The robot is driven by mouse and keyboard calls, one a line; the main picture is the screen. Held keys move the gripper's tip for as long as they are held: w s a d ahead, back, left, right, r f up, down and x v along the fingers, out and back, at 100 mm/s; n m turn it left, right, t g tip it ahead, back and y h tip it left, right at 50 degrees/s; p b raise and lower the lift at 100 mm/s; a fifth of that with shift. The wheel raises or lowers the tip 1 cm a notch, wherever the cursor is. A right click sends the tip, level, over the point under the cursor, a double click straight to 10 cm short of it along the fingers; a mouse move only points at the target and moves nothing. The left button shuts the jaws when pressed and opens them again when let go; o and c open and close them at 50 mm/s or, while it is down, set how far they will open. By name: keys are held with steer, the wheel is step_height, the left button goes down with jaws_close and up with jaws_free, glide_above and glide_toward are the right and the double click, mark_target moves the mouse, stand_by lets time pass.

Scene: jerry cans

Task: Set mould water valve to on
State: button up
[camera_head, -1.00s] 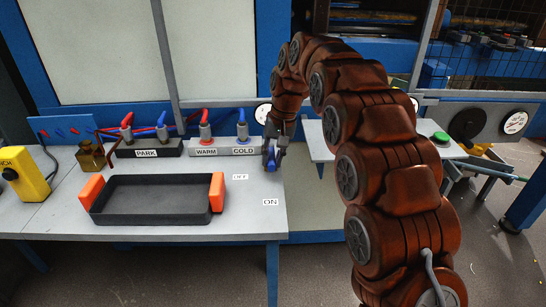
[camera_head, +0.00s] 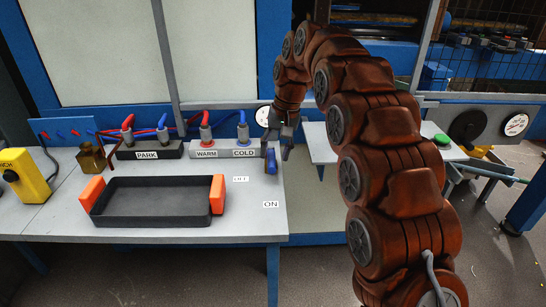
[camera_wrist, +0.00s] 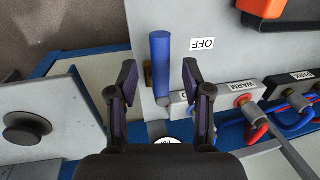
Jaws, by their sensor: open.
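The valve's blue handle (camera_head: 271,161) is at the right edge of the grey table, beside the WARM/COLD block. In the head view its free end points to the front, roughly toward the ON label (camera_head: 271,204). The OFF label (camera_head: 240,179) lies to its left. In the wrist view the blue handle (camera_wrist: 160,50) shows between my spread fingers, with clear space on both sides and a brass fitting (camera_wrist: 148,76) beside it. The ON label is not visible in the wrist view.
A black tray with orange handles (camera_head: 150,205) stands on the table to the left. The WARM/COLD block (camera_head: 223,153) with red and blue hoses is close behind the handle. A second grey table (camera_head: 325,150) stands to the right, across a gap.

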steer(key=r, duration=0.2)
steer(key=d+r, duration=0.1)
steer(key=r, duration=0.1)
steer(key=shift+r, duration=0.25)
steer(key=s+d+r+h+p, duration=0.1)
steer(key=s+d+r+p, duration=0.2)
steer(key=s, duration=0.6)
steer(key=s+d+r+p, duration=0.1)
steer(key=s+d+p, duration=0.3)
steer(key=s, duration=0.6)
steer(key=s+d+f+g+p, duration=0.1)
steer(key=s+d+f, duration=0.1)
steer(key=s, duration=1)
steer(key=s+d+f+h+p, duration=0.1)
steer(key=s+d, duration=0.4)
steer(key=s, duration=0.7)
steer(key=shift+d+f+g+p, duration=0.2)
steer(key=shift+f+g+p, duration=0.2)
steer(key=shift+f+p, duration=0.5)
